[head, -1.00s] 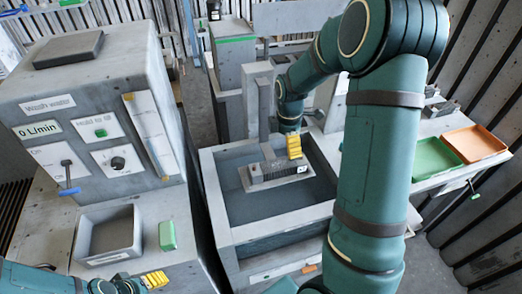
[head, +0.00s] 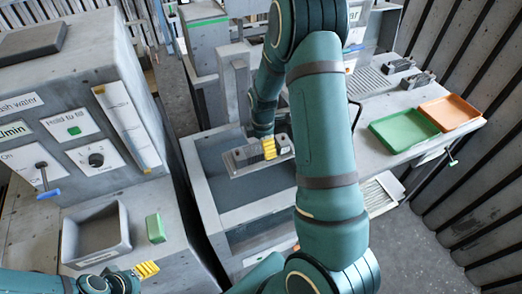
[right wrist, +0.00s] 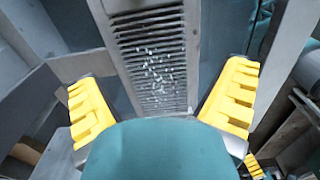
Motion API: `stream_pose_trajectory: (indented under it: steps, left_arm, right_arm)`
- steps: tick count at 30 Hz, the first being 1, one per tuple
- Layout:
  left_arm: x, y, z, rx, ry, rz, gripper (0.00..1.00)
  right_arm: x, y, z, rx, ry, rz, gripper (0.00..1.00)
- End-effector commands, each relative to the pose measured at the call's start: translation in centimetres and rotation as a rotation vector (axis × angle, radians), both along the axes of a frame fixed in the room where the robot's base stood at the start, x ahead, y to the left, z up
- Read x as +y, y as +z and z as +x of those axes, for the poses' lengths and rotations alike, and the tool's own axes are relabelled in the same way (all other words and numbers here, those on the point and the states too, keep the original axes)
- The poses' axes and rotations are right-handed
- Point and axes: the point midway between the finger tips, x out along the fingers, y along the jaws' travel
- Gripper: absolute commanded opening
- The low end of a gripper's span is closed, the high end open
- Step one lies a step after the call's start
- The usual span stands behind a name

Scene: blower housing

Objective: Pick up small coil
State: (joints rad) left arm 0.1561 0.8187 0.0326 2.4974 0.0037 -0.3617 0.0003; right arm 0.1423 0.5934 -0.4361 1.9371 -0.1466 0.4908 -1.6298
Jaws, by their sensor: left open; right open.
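A small grey finned coil (head: 242,157) lies in the grey basin (head: 194,185) in the head view. In the right wrist view the finned coil (right wrist: 150,50) runs up from between my fingers, with white specks on its fins. My right gripper (head: 268,148) is over the coil in the head view, its yellow fingers partly covering it. In the right wrist view my right gripper (right wrist: 160,85) is open, with a finger on each side and gaps to the coil. My left gripper (head: 147,269) is open and empty at the lower left, away from the coil.
A wash-water machine (head: 75,110) stands at left, with a grey tray (head: 124,235) and a green block (head: 155,228) in front. A green tray (head: 404,130) and an orange tray (head: 450,112) lie on the right bench.

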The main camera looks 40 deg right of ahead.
Motion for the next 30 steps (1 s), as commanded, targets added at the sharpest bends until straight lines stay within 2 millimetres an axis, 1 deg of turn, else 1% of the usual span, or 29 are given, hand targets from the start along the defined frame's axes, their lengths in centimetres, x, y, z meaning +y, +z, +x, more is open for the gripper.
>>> stream_pose_trajectory:
  steps: [1,6,10,16,17,18,20,21,23,30]
  left_arm:
    - [0.0,0.1,0.0,0.0,0.0,0.0,0.57]
    - [0.0,0.2,0.0,0.0,0.0,-0.001,0.57]
    - [0.0,0.2,0.0,0.0,0.0,-0.001,0.57]
    - [0.0,0.2,0.0,0.0,0.0,-0.001,0.57]
    - [0.0,0.2,0.0,0.0,0.0,-0.001,0.57]
    - [0.0,0.2,0.0,0.0,0.0,-0.001,0.57]
    - [0.0,0.2,0.0,0.0,0.0,-0.001,0.57]
    - [0.0,0.2,0.0,0.0,0.0,-0.001,0.57]
    - [0.0,0.2,0.0,0.0,0.0,0.0,0.57]
    - [0.0,0.2,0.0,0.0,0.0,0.0,0.57]
  right_arm:
    - [0.3,-0.8,0.1,0.005,0.002,0.001,0.96]
    - [0.4,-2.9,0.3,0.002,0.001,0.0,0.96]
    - [0.3,-3.5,0.3,0.001,0.0,0.0,0.96]
    - [0.3,-3.5,0.3,0.0,0.001,0.0,0.96]
    - [0.3,-3.5,0.3,0.0,0.001,0.0,0.86]
    - [0.3,-3.5,0.3,0.0,0.001,0.0,0.72]
    - [0.3,-3.5,0.3,0.0,0.001,0.0,0.51]
    - [0.4,-3.5,0.3,0.0,0.001,0.0,0.37]
    - [0.3,-3.5,0.3,0.0,0.001,0.0,0.17]
    - [0.3,-3.5,0.4,-0.001,0.001,0.0,0.17]
